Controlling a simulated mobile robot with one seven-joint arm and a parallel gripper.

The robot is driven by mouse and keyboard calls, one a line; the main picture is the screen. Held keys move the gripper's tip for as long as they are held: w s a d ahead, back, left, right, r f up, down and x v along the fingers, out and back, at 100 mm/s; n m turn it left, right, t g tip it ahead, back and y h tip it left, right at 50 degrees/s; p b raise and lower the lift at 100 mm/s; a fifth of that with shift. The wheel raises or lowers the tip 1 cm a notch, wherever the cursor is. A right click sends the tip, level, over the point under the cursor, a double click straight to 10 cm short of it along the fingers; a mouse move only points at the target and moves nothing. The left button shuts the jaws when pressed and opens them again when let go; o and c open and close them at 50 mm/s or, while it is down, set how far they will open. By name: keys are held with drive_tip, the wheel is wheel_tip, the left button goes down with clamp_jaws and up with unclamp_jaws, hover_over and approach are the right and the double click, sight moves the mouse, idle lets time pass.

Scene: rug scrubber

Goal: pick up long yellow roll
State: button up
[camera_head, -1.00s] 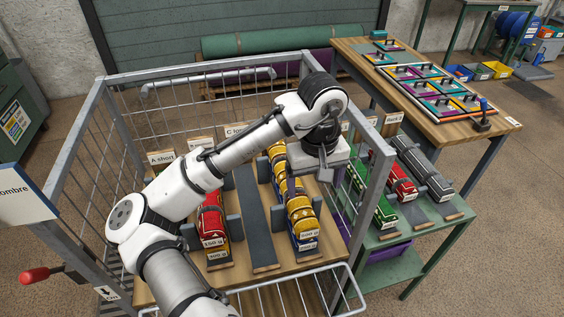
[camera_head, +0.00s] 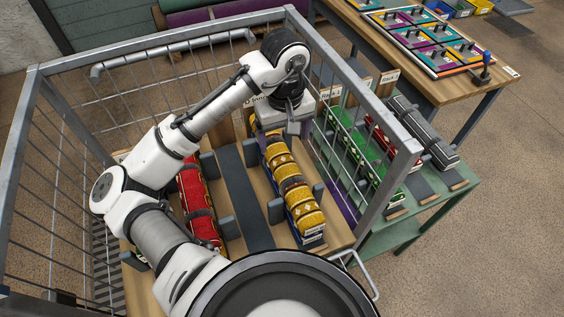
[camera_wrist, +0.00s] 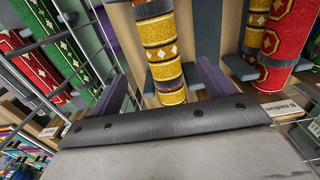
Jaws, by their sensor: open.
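The long yellow roll (camera_head: 291,187), patterned with dark and red bands, lies in a slot on the right side of the wire cart, between grey upright stops. In the wrist view the yellow roll (camera_wrist: 163,50) runs up from between the two fingers of my gripper (camera_wrist: 162,82). Whether the fingers touch the roll cannot be told.
A red roll (camera_head: 197,205) lies left of an empty dark slot (camera_head: 244,195). The cart's metal rim (camera_head: 345,85) and mesh stand close around my arm. A green side table (camera_head: 425,205) holds green, red and dark rolls. A wooden workbench (camera_head: 440,88) stands behind.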

sight(283, 159)
wheel_tip(283, 159, down, 10)
drive_tip(key=shift+a+r+p, duration=0.15)
drive_tip(key=shift+r+p, duration=0.1)
drive_tip(key=shift+p, duration=0.5)
drive_tip(key=shift+c, duration=0.4)
drive_tip(key=c, duration=1.3)
drive_tip(key=shift+c, duration=0.2)
drive_tip(key=shift+r, duration=0.1)
